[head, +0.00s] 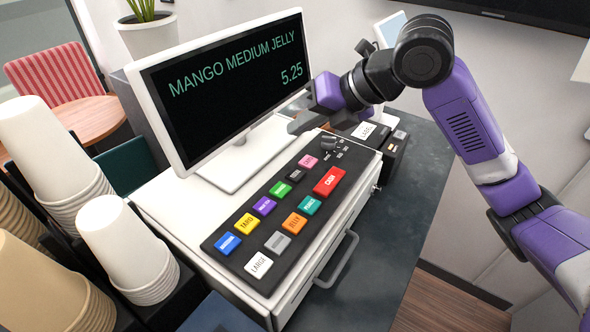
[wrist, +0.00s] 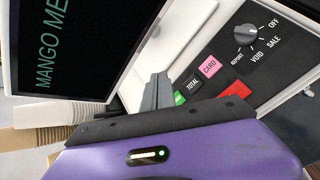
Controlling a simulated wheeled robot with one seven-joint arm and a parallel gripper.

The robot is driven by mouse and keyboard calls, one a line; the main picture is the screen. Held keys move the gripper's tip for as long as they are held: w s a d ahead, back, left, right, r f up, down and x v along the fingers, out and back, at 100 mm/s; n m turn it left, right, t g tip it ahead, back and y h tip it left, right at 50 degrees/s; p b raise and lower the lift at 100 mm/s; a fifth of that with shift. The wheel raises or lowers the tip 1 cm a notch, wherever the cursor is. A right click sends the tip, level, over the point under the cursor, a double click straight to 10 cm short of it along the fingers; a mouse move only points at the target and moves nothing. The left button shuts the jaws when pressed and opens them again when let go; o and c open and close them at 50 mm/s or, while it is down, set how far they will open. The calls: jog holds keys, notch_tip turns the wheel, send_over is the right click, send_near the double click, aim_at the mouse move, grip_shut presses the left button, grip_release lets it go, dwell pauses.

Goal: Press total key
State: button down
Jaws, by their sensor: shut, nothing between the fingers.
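The register's key panel (head: 225,262) holds coloured keys in two rows. The word TOTAL shows small in the wrist view, on a key in the row below the pink CARD key (wrist: 209,67). In the head view a black key (head: 296,175) and a green key (head: 280,189) follow the pink key, but their labels are too small to read. My gripper (head: 303,123) is shut and empty, above the panel's far end beside the screen.
The screen (head: 225,85) reads MANGO MEDIUM JELLY 5.25 and stands close to my gripper. A mode dial (head: 328,143) rises at the panel's far end. The red CASH key (head: 329,181) is close by. Stacked cups (head: 125,245) stand at left.

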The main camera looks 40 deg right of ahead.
dwell(0.4)
jog(key=b, duration=0.5)
send_over(299, 175)
notch_tip(299, 175, down, 8)
jog(key=shift+s+r, duration=0.1)
jog(key=shift+s, duration=0.05)
jog(key=shift+f+b, duration=0.35)
jog(key=shift+f, duration=0.15)
jog(key=shift+f+b, duration=0.8)
jog(key=shift+b, duration=0.6)
dwell(2.0)
jog(key=shift+r, duration=0.1)
jog(key=shift+r+p, duration=0.35)
jog(key=shift+r, duration=0.4)
jog(key=shift+r+p, duration=1.3)
jog(key=shift+r, duration=1.2)
